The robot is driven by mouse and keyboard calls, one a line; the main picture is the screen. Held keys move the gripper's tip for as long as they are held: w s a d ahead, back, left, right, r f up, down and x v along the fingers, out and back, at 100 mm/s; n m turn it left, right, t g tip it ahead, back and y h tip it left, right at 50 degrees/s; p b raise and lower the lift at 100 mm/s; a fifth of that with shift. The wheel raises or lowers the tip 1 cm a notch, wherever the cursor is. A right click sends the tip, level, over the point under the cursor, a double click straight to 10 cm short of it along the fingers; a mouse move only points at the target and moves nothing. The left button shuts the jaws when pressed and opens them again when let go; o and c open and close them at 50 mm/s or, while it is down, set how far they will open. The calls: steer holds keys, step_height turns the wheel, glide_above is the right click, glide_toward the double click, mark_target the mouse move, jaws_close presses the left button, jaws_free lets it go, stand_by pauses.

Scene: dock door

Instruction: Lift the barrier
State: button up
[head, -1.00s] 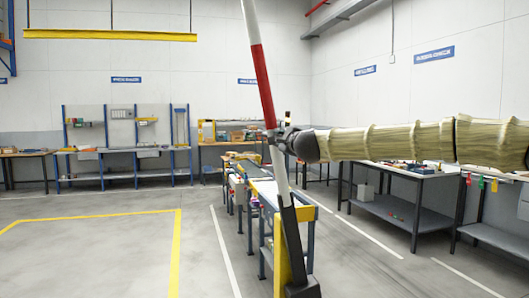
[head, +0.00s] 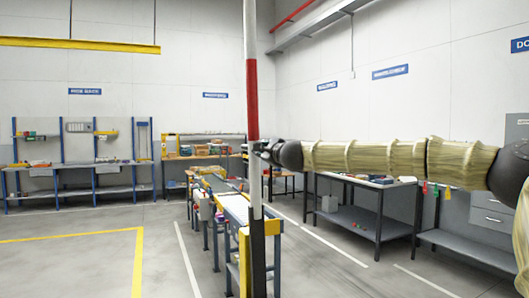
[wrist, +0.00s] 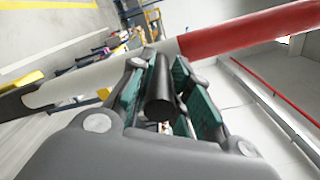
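The barrier (head: 252,95) is a red and white pole with a black lower end, standing almost upright in the middle of the head view. Its top runs out of the picture. In the wrist view the barrier (wrist: 235,35) crosses the picture slantwise beyond the fingers. A black round handle (wrist: 160,92) sticks out from the pole towards my wrist. My gripper (head: 263,148) is at the pole at mid-height in the head view. In the wrist view the green-padded fingers of my gripper (wrist: 158,85) stand on both sides of the handle, closed about it.
A conveyor (head: 222,195) with blue and yellow legs stands behind and left of the pole. Workbenches (head: 80,165) line the back wall, and a dark table (head: 365,190) stands at the right under my arm. The floor at the left front is clear, with yellow lines.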

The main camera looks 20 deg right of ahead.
steer(key=o, duration=0.3)
steer(key=shift+a, duration=0.1)
steer(key=shift+o, duration=0.3)
steer(key=shift+s+d, duration=0.15)
steer(key=shift+d, duration=0.2)
steer(key=shift+s+d, duration=0.15)
steer(key=shift+s, duration=0.15)
steer(key=s, duration=1.1)
